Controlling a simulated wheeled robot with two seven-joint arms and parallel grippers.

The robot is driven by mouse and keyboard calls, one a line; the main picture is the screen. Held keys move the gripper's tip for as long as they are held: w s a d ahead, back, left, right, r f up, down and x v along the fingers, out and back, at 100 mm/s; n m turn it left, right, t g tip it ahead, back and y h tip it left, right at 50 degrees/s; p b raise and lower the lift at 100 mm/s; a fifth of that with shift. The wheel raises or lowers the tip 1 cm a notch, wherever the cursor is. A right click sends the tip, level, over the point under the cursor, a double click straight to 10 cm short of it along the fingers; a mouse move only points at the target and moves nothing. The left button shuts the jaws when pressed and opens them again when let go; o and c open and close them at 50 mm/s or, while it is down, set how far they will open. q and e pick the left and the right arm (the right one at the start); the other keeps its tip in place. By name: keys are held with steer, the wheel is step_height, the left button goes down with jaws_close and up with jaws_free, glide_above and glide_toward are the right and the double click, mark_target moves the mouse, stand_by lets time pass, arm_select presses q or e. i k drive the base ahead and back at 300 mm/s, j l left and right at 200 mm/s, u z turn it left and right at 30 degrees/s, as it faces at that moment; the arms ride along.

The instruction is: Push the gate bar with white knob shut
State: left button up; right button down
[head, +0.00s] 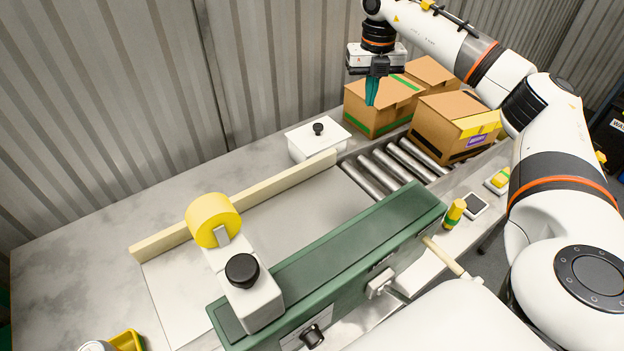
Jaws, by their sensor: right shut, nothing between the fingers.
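A cream bar (445,256) sticks out from the near right side of the green machine beam, angled toward the lower right. A small white end piece, perhaps the white knob (478,281), shows at its outer end, close to my own white body. I cannot tell for sure that this is the gate bar. My right gripper (371,103) hangs pointing down at the top, its teal fingers shut and empty, in front of the cardboard boxes. It is far behind the bar and apart from it. My left gripper is not in view.
The green beam (330,262) crosses the middle, with a yellow roll (213,220) and black knob (242,270) at its left end. A white lidded box (318,139), rollers (385,168) and cardboard boxes (455,125) stand behind. A yellow-green post (455,213) stands near the bar.

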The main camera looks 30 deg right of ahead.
mark_target(428, 242)
steer(key=k, duration=2)
